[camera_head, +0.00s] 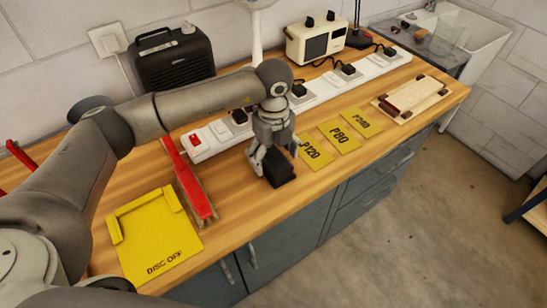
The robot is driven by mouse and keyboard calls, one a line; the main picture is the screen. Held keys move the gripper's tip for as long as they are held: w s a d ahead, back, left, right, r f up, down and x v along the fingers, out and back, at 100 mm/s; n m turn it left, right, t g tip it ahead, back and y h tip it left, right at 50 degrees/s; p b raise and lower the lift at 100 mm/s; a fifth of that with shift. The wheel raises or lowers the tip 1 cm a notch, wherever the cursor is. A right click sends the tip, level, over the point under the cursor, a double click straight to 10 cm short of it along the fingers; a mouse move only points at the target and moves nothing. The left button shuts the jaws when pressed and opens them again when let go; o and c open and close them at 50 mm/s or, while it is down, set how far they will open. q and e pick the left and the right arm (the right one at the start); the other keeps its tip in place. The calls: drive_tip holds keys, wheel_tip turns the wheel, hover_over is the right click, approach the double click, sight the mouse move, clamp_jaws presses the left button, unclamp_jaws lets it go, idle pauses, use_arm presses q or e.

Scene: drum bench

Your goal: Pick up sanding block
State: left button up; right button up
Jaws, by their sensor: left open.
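A small dark block (280,171), which looks like the sanding block, sits on the wooden bench near its front edge. My left gripper (268,165) points down right at it, with its fingers open. The fingers partly cover the block's left and back sides, and I cannot tell whether they touch it. My right gripper is not in view.
Yellow sheets marked P120 (315,152), P80 (339,136) and P240 or similar (362,122) lie right of the block. A red-topped tool (196,190) and a yellow DISC OFF plate (158,243) lie left. A white power strip (330,85) runs behind. A wooden board (425,98) lies far right.

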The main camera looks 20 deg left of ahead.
use_arm(q)
drive_tip(key=shift+f, duration=0.8)
drive_tip(key=shift+r, duration=0.1)
drive_tip(key=c, duration=1.3)
